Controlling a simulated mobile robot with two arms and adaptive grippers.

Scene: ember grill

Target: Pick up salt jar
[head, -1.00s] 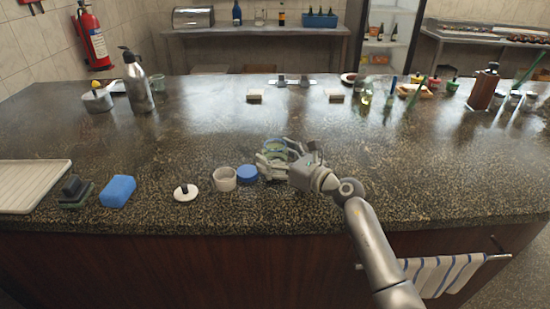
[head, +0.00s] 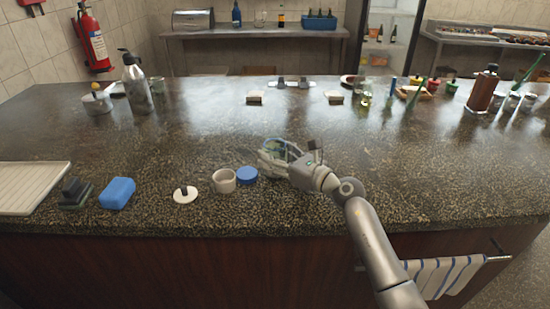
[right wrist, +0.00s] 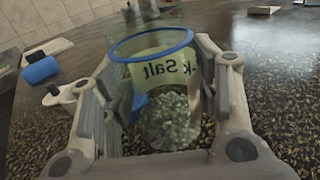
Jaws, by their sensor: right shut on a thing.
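The salt jar (right wrist: 165,90) is clear glass with a blue rim, a pale label reading "Salt" in mirrored letters, and coarse white salt at its bottom. In the right wrist view it stands between the two fingers of my right gripper (right wrist: 160,105), which is shut on it. In the head view my right gripper (head: 283,160) covers most of the jar, so I cannot tell whether it touches the counter. A blue round lid (head: 247,174) lies on the counter just left of the gripper. My left gripper is not in view.
Left of the lid on the counter (head: 200,145) are a small white cup (head: 224,180), a white lid with a dark knob (head: 186,194), a blue sponge (head: 117,193) and a ribbed tray (head: 30,187). Bottles and small pots stand at the back right.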

